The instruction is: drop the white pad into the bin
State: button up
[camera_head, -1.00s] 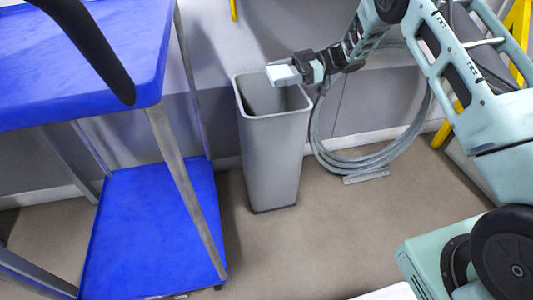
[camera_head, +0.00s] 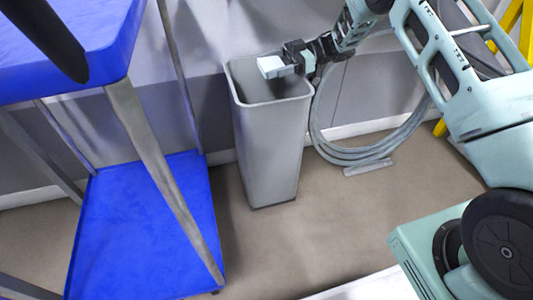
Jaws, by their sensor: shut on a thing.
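The white pad (camera_head: 273,66) is a small pale block held at the end of my gripper (camera_head: 288,64). My gripper is shut on the pad. The pad is over the mouth of the grey bin (camera_head: 267,145), toward its back right part in the picture. The bin is tall, open at the top and stands upright on the floor. The part of the bin's inside that shows looks dark and empty; its bottom is hidden.
A blue two-shelf cart (camera_head: 150,225) with metal legs stands left of the bin, with a black handle. A coiled grey hose (camera_head: 365,155) is by the wall right of the bin. Brown floor (camera_head: 330,220) in front of the bin is clear.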

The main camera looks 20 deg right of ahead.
jog(key=shift+f+b, duration=0.35)
jog(key=shift+f, duration=0.45)
jog(key=shift+r, duration=0.1)
jog(key=o, duration=1.1)
jog(key=d+p, duration=0.1)
jog(key=d, duration=0.4)
jog(key=d+r+p, duration=0.1)
jog(key=d+p, duration=0.1)
jog(key=d, duration=0.4)
jog(key=d+r+p, duration=0.1)
jog(key=d+p, duration=0.1)
jog(key=d, duration=0.4)
jog(key=shift+d+r, duration=0.1)
jog(key=shift+r, duration=0.15)
